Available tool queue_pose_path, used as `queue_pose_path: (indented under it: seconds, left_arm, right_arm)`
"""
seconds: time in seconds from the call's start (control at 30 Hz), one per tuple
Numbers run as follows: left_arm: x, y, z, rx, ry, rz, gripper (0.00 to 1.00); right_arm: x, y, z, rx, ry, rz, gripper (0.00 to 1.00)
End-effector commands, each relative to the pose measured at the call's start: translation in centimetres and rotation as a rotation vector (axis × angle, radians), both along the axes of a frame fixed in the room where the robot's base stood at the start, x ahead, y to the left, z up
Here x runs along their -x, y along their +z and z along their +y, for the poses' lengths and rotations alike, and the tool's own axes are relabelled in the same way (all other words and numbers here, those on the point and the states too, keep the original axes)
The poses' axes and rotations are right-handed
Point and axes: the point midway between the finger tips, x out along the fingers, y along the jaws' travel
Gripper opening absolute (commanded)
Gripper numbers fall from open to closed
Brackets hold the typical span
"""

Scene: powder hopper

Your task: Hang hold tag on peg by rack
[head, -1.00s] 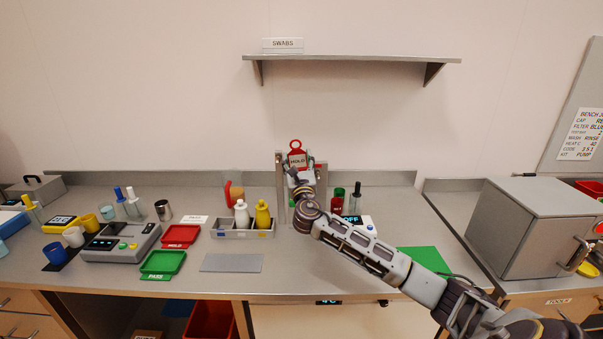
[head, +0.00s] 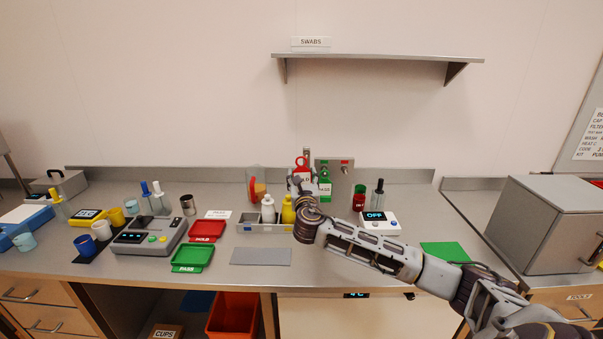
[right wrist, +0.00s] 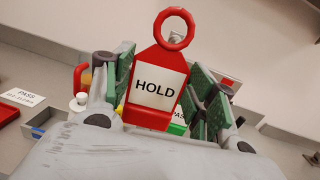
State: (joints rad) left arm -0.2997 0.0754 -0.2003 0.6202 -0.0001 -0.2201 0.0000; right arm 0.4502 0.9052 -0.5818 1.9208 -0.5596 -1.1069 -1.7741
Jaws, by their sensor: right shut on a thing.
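The red hold tag (head: 301,164) has a ring on top and a white HOLD label, which reads clearly in the right wrist view (right wrist: 158,84). My right gripper (head: 303,187) is shut on the tag and holds it upright, ring up. Its green-padded fingers (right wrist: 160,75) are on both sides of the tag. A narrow metal upright (head: 306,151) rises behind the tag. In the right wrist view a round metal peg end (right wrist: 175,27) shows within the ring's opening; I cannot tell if the ring is around it. The metal rack panel (head: 342,183) stands just right. My left gripper is out of view.
A green PASS tag (head: 325,184) is at the rack panel's left side. White (head: 268,210) and yellow (head: 288,211) bottles stand in a grey caddy close left of my gripper. The shelf (head: 380,57) is well above.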

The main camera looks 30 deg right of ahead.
Motion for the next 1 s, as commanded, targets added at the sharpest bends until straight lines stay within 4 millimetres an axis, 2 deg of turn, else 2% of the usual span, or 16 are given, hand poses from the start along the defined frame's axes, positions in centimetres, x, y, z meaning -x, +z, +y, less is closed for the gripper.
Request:
queue_pose_path:
  seconds: [0.37,1.0]
  left_arm:
    - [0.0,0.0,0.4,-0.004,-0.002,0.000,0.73]
    - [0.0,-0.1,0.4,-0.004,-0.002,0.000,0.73]
  right_arm:
    - [0.7,-1.3,-1.1,-0.068,-0.061,0.036,0.33]
    - [0.8,-1.4,-1.5,-0.075,-0.078,0.035,0.33]
